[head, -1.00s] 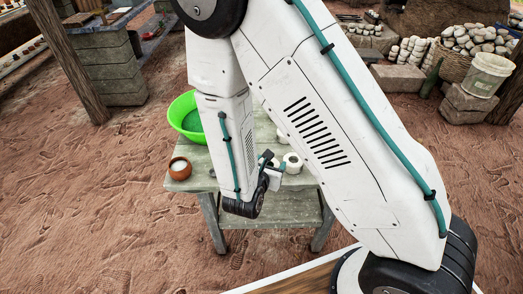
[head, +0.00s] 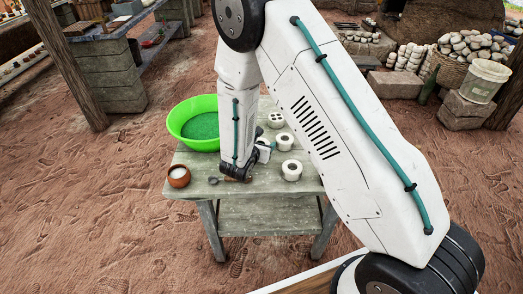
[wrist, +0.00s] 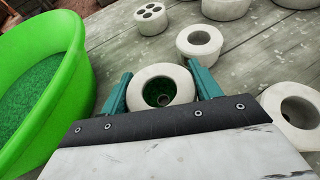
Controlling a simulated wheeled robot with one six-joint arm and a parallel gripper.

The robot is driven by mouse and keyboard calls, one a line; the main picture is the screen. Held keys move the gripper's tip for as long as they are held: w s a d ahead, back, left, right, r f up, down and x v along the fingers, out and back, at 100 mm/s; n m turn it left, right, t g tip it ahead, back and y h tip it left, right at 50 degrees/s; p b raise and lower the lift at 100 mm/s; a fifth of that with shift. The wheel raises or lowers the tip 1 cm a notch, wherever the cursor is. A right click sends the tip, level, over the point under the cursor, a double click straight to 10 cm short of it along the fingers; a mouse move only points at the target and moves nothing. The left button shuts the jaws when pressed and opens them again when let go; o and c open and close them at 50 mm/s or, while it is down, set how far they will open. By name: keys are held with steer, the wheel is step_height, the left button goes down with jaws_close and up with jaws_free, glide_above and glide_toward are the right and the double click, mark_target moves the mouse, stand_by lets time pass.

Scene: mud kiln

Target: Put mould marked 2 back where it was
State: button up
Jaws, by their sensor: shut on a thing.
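My gripper (wrist: 161,94) has its teal fingers on either side of a pale, round, ring-shaped mould (wrist: 136,88) and is shut on it. Speckled green shows through the hole of this mould. No number can be read on it. In the head view my gripper (head: 265,150) is over the table, and my wrist hides most of it and the held mould. Another ring mould (wrist: 198,34) stands just beyond the held one, and one more (wrist: 300,112) lies to the right. They also show in the head view, the farther one (head: 284,141) and the nearer one (head: 291,171).
A green basin (head: 181,112) with green contents stands left of my gripper; its wall (wrist: 75,50) is close in the wrist view. A mould with several holes (wrist: 150,18) stands behind. A brown bowl (head: 179,177) sits at the left of the grey table (head: 235,191). The table's front is mostly clear.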

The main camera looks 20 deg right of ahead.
steer(key=shift+s+f, duration=0.1)
steer(key=shift+f, duration=1.35)
steer(key=shift+f, duration=0.15)
steer(key=o, duration=1.1)
